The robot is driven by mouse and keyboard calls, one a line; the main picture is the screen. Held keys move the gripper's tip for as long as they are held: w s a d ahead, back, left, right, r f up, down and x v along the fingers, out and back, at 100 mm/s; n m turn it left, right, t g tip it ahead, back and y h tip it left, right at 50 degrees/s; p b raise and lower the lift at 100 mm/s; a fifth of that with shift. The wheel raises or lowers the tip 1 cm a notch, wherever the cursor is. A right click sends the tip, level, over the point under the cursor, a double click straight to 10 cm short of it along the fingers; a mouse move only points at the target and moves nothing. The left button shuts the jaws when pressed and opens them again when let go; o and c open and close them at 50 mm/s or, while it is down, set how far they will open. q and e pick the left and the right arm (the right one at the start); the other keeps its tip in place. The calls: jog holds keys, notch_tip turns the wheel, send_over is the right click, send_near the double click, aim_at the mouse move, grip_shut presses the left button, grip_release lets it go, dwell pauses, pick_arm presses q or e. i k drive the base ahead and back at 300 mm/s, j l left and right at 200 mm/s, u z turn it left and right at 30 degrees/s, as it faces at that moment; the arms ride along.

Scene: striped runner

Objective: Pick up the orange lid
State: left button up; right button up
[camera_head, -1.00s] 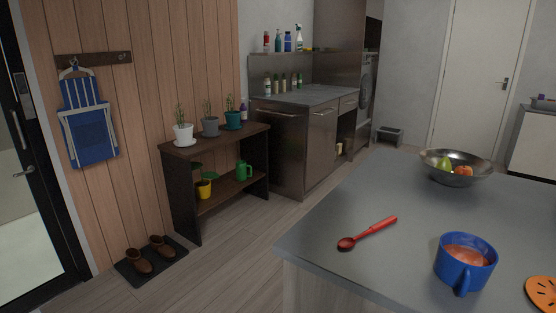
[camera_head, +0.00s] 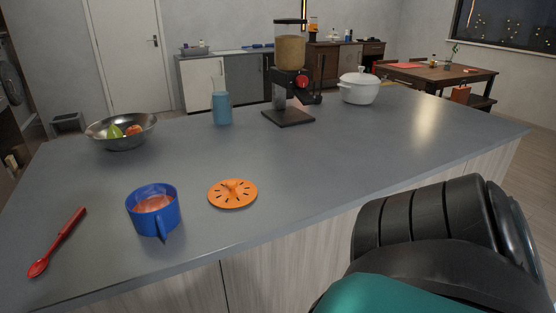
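The orange lid (camera_head: 232,194) lies flat on the grey counter (camera_head: 300,180). It is round, with dark slots and a small raised knob in its middle. It sits just right of a blue mug (camera_head: 153,211) that holds something reddish, with a gap between them. A large black part of my own arm fills the lower right of the view, right of the lid and apart from it. Neither of my grippers' fingers show.
A red spoon (camera_head: 57,242) lies left of the mug. A metal fruit bowl (camera_head: 121,132), a blue cup (camera_head: 221,108), a coffee grinder (camera_head: 291,75) and a white pot (camera_head: 359,87) stand farther back. The counter around the lid's right side is clear.

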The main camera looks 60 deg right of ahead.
aim_at(232, 193)
jog(key=z, duration=1.6)
jog(key=l, duration=0.15)
jog(key=i, duration=0.05)
